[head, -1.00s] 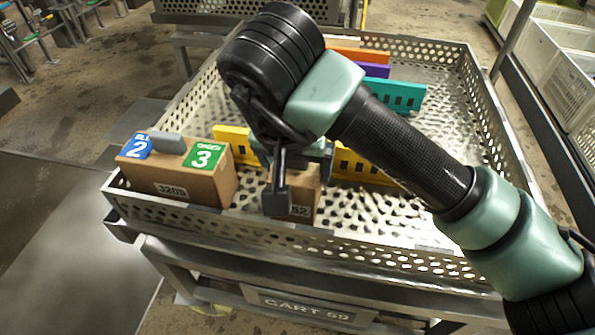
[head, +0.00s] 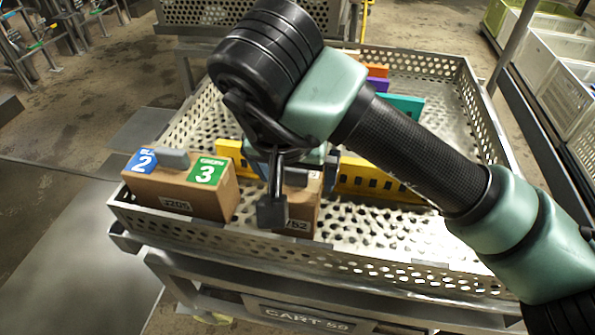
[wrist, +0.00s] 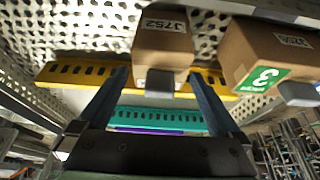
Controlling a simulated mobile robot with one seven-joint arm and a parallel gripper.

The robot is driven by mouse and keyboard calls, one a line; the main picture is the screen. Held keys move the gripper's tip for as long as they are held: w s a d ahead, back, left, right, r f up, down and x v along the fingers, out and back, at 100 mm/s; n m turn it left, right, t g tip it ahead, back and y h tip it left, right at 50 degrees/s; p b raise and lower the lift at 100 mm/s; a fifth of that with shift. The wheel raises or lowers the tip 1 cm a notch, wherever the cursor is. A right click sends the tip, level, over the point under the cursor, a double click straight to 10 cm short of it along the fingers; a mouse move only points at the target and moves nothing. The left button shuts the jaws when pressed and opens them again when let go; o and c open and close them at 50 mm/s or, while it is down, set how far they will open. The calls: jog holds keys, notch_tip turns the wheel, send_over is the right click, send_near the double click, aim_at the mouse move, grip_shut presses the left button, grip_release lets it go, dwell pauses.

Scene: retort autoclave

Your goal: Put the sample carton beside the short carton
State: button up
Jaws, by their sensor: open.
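Two brown cartons stand in a perforated metal tray on a cart. The larger one, marked J205 (head: 178,192), has blue "2" and green "3" labels and a grey block on top. It also shows at the right in the wrist view (wrist: 262,50). The smaller carton, marked 752 (head: 301,212), is to its right, partly hidden by my wrist. In the wrist view the smaller carton (wrist: 162,48) also has a grey block on top. My gripper (wrist: 160,76) is open, its fingers to either side of that block. I cannot tell whether they touch it. No label says "sample" or "short".
A yellow slotted divider (head: 385,184) runs behind the cartons. Teal (head: 408,104), purple (head: 378,84) and orange (head: 376,70) dividers stand farther back. The tray's perforated rim (head: 400,275) borders the front. Bare tray floor lies right of the smaller carton.

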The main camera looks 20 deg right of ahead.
jog(key=p+v, duration=0.3)
jog(key=v, duration=0.5)
jog(key=shift+r, duration=0.35)
